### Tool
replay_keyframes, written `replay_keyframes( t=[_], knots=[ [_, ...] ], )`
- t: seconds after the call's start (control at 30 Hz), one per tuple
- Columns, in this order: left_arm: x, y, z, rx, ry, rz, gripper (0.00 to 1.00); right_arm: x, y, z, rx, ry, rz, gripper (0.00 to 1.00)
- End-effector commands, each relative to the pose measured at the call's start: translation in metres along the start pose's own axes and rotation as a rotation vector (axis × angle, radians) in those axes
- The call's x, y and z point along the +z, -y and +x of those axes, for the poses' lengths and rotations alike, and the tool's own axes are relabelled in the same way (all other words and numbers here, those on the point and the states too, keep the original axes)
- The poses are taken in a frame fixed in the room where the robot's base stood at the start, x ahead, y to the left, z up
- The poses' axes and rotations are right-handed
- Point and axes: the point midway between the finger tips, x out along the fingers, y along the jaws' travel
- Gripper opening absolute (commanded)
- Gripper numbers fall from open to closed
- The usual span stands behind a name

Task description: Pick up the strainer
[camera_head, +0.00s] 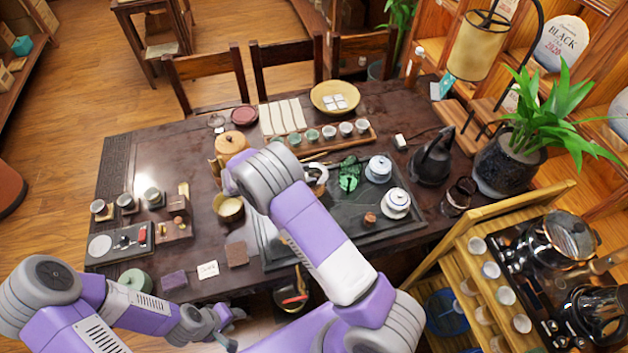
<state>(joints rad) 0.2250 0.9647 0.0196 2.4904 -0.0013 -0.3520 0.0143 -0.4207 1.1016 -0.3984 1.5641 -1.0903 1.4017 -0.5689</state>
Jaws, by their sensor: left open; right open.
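A small gold bowl-shaped thing (230,210) stands on the dark table left of my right arm; it may be the strainer, but I cannot tell for sure. My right arm reaches up over the middle of the table and covers part of the tea tray (270,252). I cannot make out the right gripper's fingers. My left gripper (226,324) is low at the table's front edge, open and apart from the gold bowl.
A green frog-like figure (349,175), a lidded white cup (396,201) and a blue-white pot (379,168) stand on the tray. A black kettle (433,160) and a potted plant (508,165) are to the right. Small cups and blocks crowd the left side.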

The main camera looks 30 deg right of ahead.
Motion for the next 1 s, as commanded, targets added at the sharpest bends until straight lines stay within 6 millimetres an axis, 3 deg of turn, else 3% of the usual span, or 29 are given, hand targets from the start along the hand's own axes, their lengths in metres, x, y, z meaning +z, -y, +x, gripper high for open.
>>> replay_keyframes(
  t=[0.5, 0.73, 0.77, 1.0],
  knots=[
    [0.0, 0.0, 0.001, 0.0, 0.0, 0.0, 0.43, -0.006, 0.001, 0.062, -0.003, 0.001, 0.001, 0.47],
    [0.0, 0.0, 0.001, 0.0, 0.0, 0.0, 0.43, -0.006, 0.0, 0.065, -0.001, 0.0, 0.0, 0.47],
    [0.0, 0.0, 0.001, 0.0, 0.0, 0.0, 0.43, -0.006, 0.0, 0.065, -0.001, 0.0, 0.0, 0.46],
    [0.0, 0.0, 0.001, 0.0, 0.0, 0.0, 0.43, -0.006, 0.0, 0.065, -0.001, 0.0, 0.0, 0.09]
  ],
)
